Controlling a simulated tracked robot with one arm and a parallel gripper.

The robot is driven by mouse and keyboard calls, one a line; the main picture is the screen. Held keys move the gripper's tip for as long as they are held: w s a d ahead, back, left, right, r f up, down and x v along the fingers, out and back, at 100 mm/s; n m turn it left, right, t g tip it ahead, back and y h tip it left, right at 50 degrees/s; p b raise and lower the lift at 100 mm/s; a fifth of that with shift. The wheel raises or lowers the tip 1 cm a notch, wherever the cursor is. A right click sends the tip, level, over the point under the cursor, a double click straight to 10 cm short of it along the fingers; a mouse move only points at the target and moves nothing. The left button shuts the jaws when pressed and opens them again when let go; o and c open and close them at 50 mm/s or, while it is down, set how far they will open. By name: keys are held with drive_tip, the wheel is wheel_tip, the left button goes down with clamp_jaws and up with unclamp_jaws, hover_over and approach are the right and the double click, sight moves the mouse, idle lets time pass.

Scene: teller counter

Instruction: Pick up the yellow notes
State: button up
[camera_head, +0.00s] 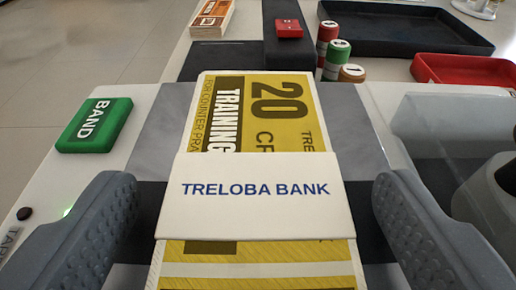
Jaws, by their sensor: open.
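A stack of yellow notes (250,103) marked "20" and "TRAINING" lies lengthwise in the middle of the head camera view. A white paper band (255,197) printed "TRELOBA BANK" wraps around it. My gripper (257,215) is open, with one grey ridged finger at the left of the stack and one at the right. A gap shows between each finger and the notes. The near end of the stack is cut off by the bottom edge.
A green "BAND" block (93,125) sits at the left. Several chip stacks (336,55), a red block (288,28), orange-brown notes (212,17), a black tray (403,28) and a red tray (465,71) lie farther back. Clear panels stand at the right.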

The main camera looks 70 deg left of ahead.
drive_tip(key=c, duration=1.2)
drive_tip(key=shift+r, duration=0.15)
